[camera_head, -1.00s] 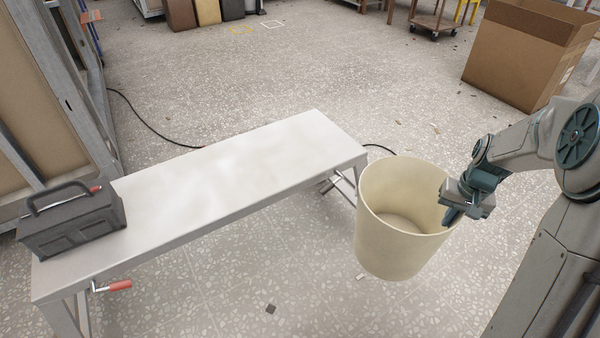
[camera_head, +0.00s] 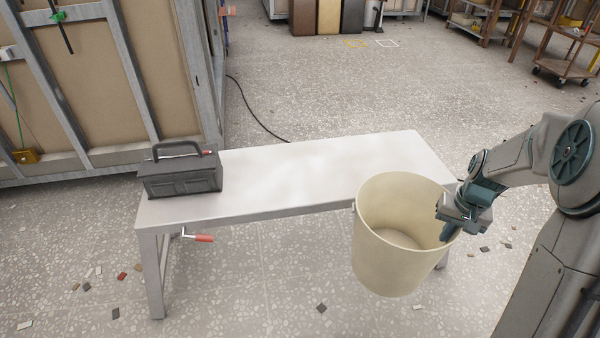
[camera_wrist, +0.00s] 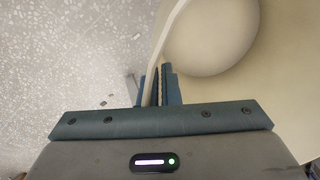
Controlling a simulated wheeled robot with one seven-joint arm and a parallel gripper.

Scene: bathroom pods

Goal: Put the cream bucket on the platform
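The cream bucket (camera_head: 385,262) is upright and empty, held in the air in front of the platform's right end. My gripper (camera_head: 446,218) is shut on the right side of its rim, one finger inside the wall and one outside. The wrist view shows the bucket's wall (camera_wrist: 178,40) running between the fingers (camera_wrist: 160,88). The platform (camera_head: 300,168) is a long pale bench on metal legs.
A dark grey toolbox (camera_head: 182,172) stands on the platform's left end. The middle and right of the top are bare. A red-handled crank (camera_head: 200,238) sticks out below the front edge. A framed wall panel (camera_head: 100,90) stands behind left. Small chips litter the floor.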

